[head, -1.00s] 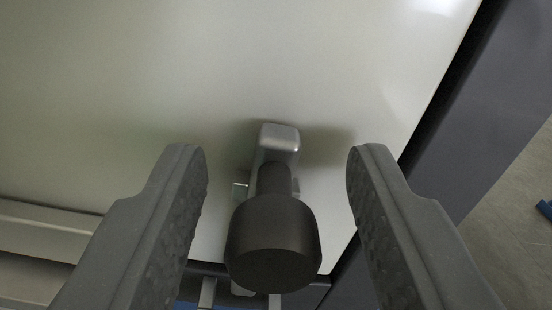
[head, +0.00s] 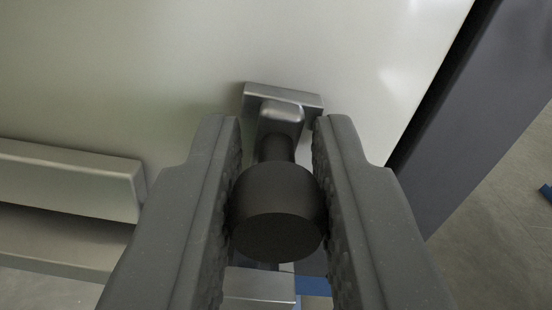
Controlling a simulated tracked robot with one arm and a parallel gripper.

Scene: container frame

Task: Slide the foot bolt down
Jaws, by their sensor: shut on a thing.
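The foot bolt's dark round knob (head: 278,210) is in the middle of the head view, on a short dark stem. The stem joins a grey metal bolt (head: 283,112) on the pale door panel (head: 150,60). A grey metal bracket (head: 262,92) sits on the panel just behind the bolt's upper part. My gripper (head: 278,185) is shut on the knob, with one ridged finger against each side. The fingers and knob hide the lower part of the bolt.
A pale metal ledge (head: 70,180) juts out at the left. A dark upright frame post (head: 450,120) stands along the right. Grey floor (head: 500,190) shows beyond it, with a small blue thing (head: 546,191) at the right edge. A metal block (head: 258,287) shows below the knob.

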